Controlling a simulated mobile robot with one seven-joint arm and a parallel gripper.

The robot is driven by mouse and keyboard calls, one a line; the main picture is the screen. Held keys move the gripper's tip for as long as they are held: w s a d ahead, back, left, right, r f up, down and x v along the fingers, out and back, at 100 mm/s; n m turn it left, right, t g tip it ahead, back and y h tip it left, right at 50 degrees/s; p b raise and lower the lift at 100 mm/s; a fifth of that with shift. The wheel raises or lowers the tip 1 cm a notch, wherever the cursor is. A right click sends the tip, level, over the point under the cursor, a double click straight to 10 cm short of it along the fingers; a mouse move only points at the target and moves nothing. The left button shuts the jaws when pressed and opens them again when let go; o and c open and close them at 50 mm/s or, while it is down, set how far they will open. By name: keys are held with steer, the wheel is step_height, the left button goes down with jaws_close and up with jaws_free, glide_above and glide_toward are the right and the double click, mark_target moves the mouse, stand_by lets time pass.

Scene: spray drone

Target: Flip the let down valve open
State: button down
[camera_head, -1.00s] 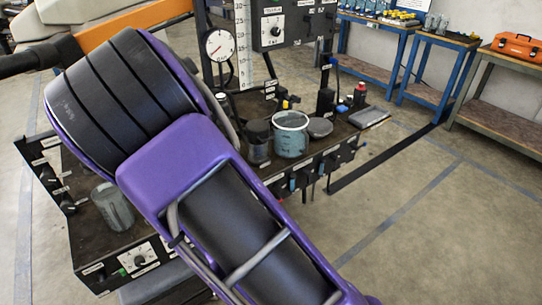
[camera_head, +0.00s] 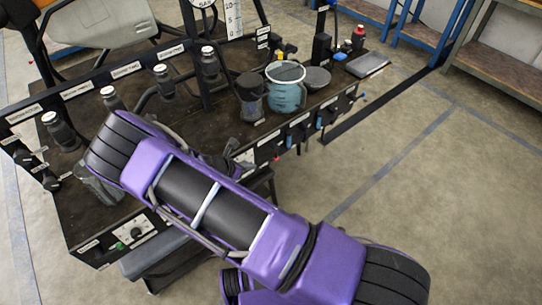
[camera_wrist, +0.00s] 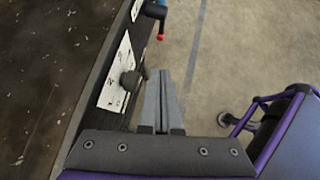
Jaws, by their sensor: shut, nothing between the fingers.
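A dark valve knob (camera_wrist: 130,80) on a white label plate (camera_wrist: 112,90) sits on the bench's front edge in the wrist view. Its label is unreadable, so I cannot tell whether it is the let down valve. A dark fitting with a red tip (camera_wrist: 160,36) is farther along the edge. My gripper (camera_wrist: 162,75) is shut and empty, just right of the knob; contact cannot be judged.
The bench top (camera_head: 190,128) carries a blue-grey pot (camera_head: 285,92), a dark cup (camera_head: 250,97) and several black fittings along its back rail. A flat grey plate (camera_head: 367,64) lies at the far right corner. Open floor (camera_head: 460,190) lies to the right.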

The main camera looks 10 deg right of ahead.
steer(key=b, duration=0.2)
glide_toward(276, 158)
steer(key=x, duration=0.5)
steer(key=shift+s+a+f, duration=0.1)
steer(key=shift+a+f, duration=0.25)
steer(key=shift+f, duration=0.05)
steer(key=shift+w+d, duration=0.4)
steer(key=shift+d, duration=0.05)
steer(key=shift+s, duration=0.15)
